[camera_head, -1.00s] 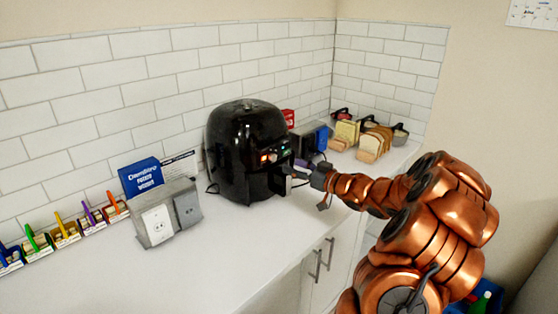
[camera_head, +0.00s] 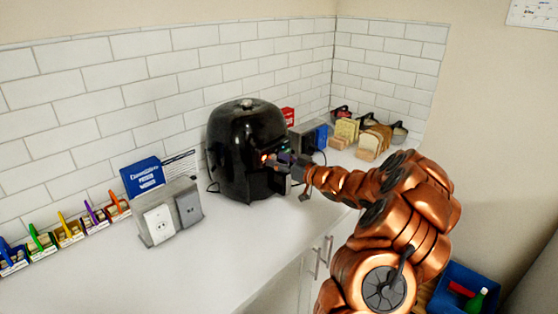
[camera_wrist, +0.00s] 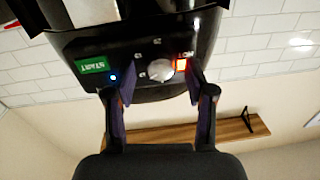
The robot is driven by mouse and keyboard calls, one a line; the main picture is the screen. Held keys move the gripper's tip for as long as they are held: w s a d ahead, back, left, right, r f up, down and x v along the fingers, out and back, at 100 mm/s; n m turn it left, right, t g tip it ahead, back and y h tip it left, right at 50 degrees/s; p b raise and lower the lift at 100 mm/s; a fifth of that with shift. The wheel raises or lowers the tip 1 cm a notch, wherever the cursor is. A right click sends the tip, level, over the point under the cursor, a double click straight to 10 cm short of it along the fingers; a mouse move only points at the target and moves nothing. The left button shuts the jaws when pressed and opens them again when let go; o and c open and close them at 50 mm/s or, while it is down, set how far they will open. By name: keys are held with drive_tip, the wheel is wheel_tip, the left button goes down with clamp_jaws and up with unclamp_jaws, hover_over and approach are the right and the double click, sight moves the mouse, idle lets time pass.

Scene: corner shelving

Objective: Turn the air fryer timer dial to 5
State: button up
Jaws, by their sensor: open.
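The black air fryer (camera_head: 240,150) stands on the white counter against the tiled wall. In the wrist view its control panel (camera_wrist: 125,58) shows upside down, with a green START label (camera_wrist: 92,66), a small blue light and a lit red-orange label (camera_wrist: 182,66). The pale round timer dial (camera_wrist: 160,69) sits between the lights, with small marks around it too small to read. My gripper (camera_wrist: 158,88) is open, its two fingers on either side of the dial. I cannot tell whether they touch it. In the head view my gripper (camera_head: 285,162) is at the fryer's front and hides part of the panel.
A grey outlet box (camera_head: 168,218), a blue box (camera_head: 142,177) and several colored holders stand to the left. Bread slices (camera_head: 374,143) and bowls stand at the back right. The counter (camera_head: 225,260) in front is clear. A blue bin (camera_head: 468,288) is low at right.

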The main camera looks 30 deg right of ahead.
clamp_jaws()
idle(0.3)
drive_tip(key=shift+f+b, duration=0.1)
drive_tip(key=shift+b, duration=0.25)
drive_tip(key=n+b, duration=0.9)
drive_tip(key=b, duration=0.4)
drive_tip(key=shift+f, duration=0.1)
drive_tip(key=shift+r+n+h+b, duration=0.3)
drive_tip(key=shift+n+b, duration=1)
drive_tip(key=shift+b, duration=0.15)
drive_tip(key=shift+r, duration=0.1)
